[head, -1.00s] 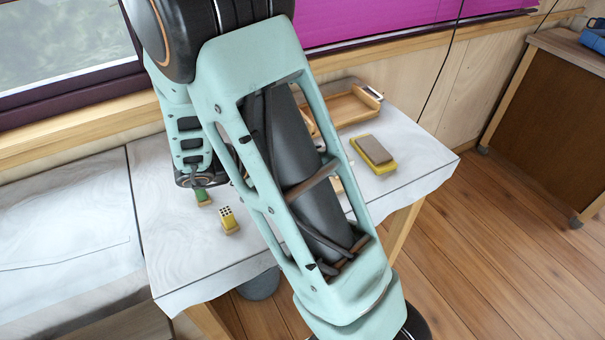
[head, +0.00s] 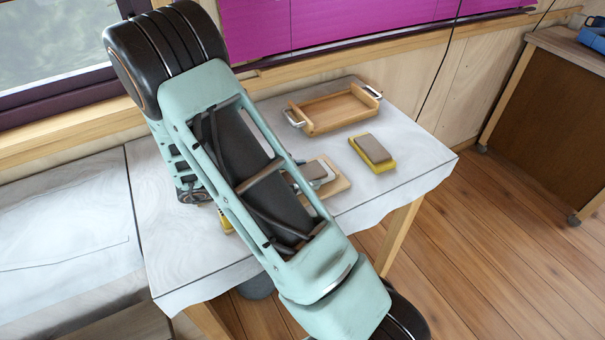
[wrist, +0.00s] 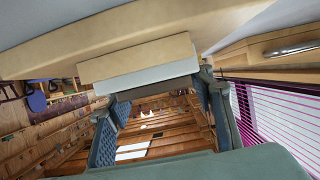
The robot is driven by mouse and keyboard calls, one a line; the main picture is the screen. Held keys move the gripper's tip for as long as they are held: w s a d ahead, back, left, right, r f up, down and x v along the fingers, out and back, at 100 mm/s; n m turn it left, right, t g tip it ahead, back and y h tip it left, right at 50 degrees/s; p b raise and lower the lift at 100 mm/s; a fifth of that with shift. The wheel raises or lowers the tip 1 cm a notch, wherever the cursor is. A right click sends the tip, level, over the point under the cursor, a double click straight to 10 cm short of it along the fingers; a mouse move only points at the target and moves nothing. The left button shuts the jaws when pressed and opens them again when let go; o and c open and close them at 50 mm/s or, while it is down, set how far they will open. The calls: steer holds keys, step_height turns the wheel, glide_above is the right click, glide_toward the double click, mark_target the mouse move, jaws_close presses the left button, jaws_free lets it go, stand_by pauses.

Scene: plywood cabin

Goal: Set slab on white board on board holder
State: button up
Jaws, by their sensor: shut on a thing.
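The slab (head: 313,170) is a flat grey-brown block. In the head view it lies over the white board (head: 327,172), above the pale wooden board holder (head: 338,186) on the table. In the wrist view, which looks inverted, the slab (wrist: 150,90) shows dark between the fingers, with the white board (wrist: 150,75) and the wooden holder (wrist: 140,58) stacked beyond it. My gripper (wrist: 165,105) is shut on the slab. Slab and white board look to be touching, but I cannot be sure. My forearm hides most of the gripper in the head view.
A wooden tray (head: 345,108) with metal handles stands at the back of the table (head: 255,102). A yellow block (head: 384,165) with a brown top lies right of the holder. A small yellow block (head: 226,224) is partly hidden by my arm. The table's right front is clear.

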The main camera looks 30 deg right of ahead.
steer(key=shift+f, duration=0.15)
steer(key=o, duration=1.4)
steer(key=shift+r, duration=0.25)
steer(key=b+v, duration=0.1)
steer(key=v, duration=1.1)
steer(key=shift+f, duration=0.1)
